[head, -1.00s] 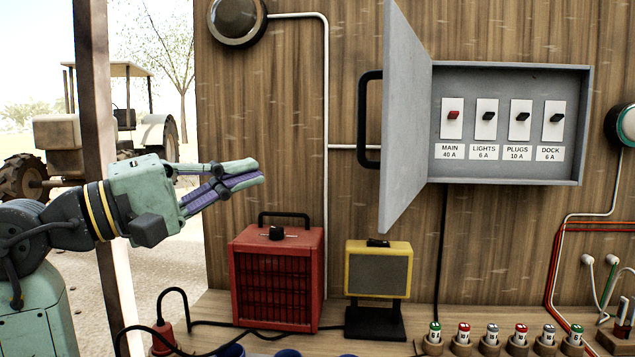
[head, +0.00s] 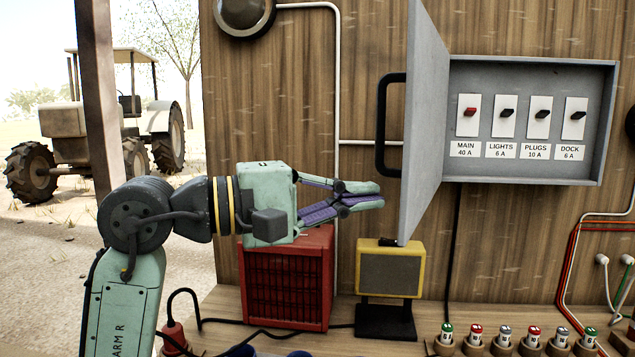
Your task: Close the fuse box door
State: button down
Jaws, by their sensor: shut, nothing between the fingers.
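The grey fuse box (head: 603,130) is on the wooden wall at the right. Its door (head: 425,130) is hinged at the left side and stands open, swung out toward me. A black handle (head: 382,125) is on the door's left face. Inside are switches labelled MAIN, LIGHTS, PLUGS and DOCK; the MAIN switch (head: 470,112) has a red lever. My gripper (head: 381,195) is shut and empty. It points right, just left of the door's lower part and below the handle. Whether it touches the door I cannot tell.
A red heater (head: 287,285) and a yellow lamp (head: 389,274) stand on the bench below my gripper. Several small fuses (head: 505,335) stand in holders at the lower right. A white conduit (head: 337,100) runs along the wall left of the door.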

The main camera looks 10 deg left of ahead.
jog(key=shift+s+d, duration=0.25)
jog(key=shift+d, duration=0.55)
